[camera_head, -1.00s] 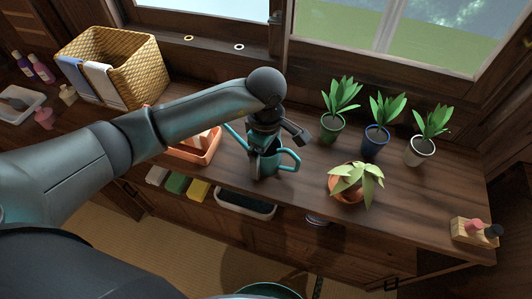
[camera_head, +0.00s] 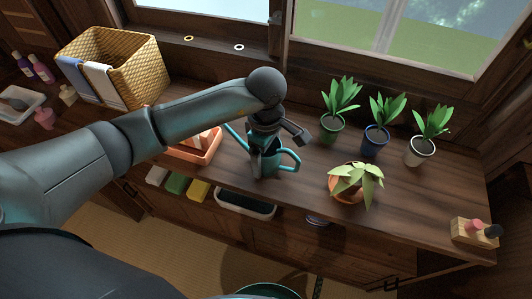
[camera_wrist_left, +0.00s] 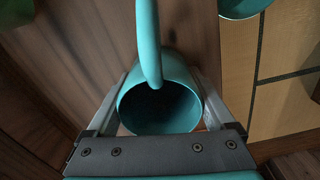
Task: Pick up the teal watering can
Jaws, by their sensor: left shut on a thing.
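The teal watering can (camera_head: 268,167) stands upright on the dark wooden counter, with its spout to the left and a loop handle to the right. In the left wrist view the can (camera_wrist_left: 160,108) shows its round open mouth, with the handle arching toward the top. My left gripper (camera_head: 264,150) comes down over the can from above, and its fingers (camera_wrist_left: 160,100) lie along both sides of the can's body, shut on it. Part of the can is hidden behind the gripper in the head view. My right gripper is not in view.
Three plants in green (camera_head: 331,128), blue (camera_head: 376,142) and white (camera_head: 420,151) pots stand behind to the right. A drooping plant in a terracotta pot (camera_head: 347,189) is nearer. An orange tray (camera_head: 194,153) is left of the can, and a wicker basket (camera_head: 130,70) is farther left.

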